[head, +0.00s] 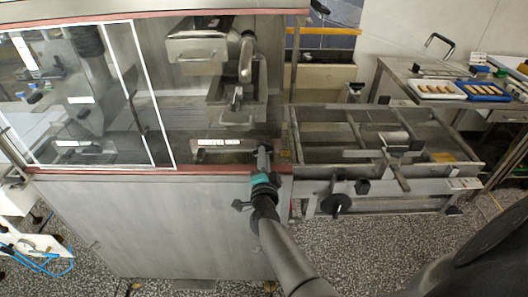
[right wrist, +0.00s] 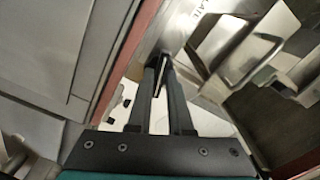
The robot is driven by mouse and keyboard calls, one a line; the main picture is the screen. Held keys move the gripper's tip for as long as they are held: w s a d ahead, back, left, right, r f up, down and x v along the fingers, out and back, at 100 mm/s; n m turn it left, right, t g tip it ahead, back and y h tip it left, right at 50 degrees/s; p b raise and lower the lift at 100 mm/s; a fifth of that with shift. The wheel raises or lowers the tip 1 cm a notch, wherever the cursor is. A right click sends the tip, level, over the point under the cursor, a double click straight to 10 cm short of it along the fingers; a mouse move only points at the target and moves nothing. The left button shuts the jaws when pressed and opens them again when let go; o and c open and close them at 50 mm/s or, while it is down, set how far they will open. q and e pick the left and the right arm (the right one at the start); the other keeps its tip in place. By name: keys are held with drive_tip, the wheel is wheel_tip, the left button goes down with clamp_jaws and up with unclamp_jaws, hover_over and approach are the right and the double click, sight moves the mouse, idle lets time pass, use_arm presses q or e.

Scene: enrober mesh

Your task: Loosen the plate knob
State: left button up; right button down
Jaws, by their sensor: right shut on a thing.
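The plate (head: 225,145) with a white label strip lies low inside the machine's opening in the head view. In the right wrist view, a bright metal plate (right wrist: 185,22) with partly legible lettering lies just beyond the fingers. A small dark knob (head: 200,156) shows at the plate's left end. My right gripper (head: 263,158) reaches over the front sill to the plate's right end. In the right wrist view, its fingertips (right wrist: 160,66) are close together on a small dark part, apparently the plate knob, mostly hidden between them. My left gripper is not in view.
A metal trough (head: 236,100) stands above the plate inside the opening. A clear sliding door (head: 100,100) covers the left side. The red-edged sill (head: 130,169) runs below the gripper. To the right are an open metal frame (head: 340,140) and a bench with trays (head: 485,90).

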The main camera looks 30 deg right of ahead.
drive_tip(key=shift+n, duration=0.4)
drive_tip(key=shift+r+n+p, duration=0.1)
drive_tip(key=shift+n+p, duration=0.2)
drive_tip(key=shift+p, duration=0.05)
drive_tip(key=shift+n+p, duration=0.35)
drive_tip(key=shift+n, duration=0.15)
drive_tip(key=shift+n+p, duration=0.75)
drive_tip(key=shift+n, duration=1.25)
drive_tip(key=shift+n+p, duration=0.65)
drive_tip(key=shift+n, duration=0.85)
drive_tip(key=shift+n+p, duration=0.4)
drive_tip(key=shift+n, duration=1.3)
